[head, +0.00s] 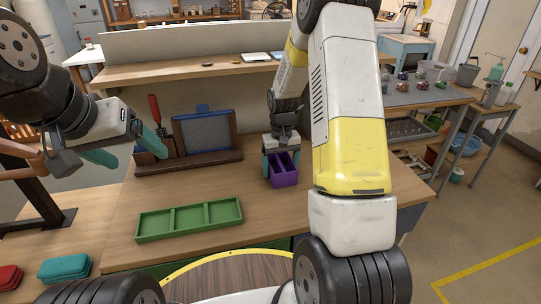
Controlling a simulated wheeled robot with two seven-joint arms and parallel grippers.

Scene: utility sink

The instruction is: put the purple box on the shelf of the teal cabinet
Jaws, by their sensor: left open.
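The purple box (284,176), open-topped with a divider, sits on the wooden bench right of centre. My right gripper (281,160) points down at its far end, with teal fingertips close to its two sides. Whether they press on it I cannot tell. My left gripper (125,148) is open and empty at the left, its teal fingers apart above the bench.
A green three-part tray (190,219) lies at the bench front. A wooden holder (190,160) with a blue-grey panel and red-handled tool stands behind it. A raised wooden ledge (185,73) runs along the back. Teal (64,267) and red cases lie lower left. A grey side table (425,93) holds small items.

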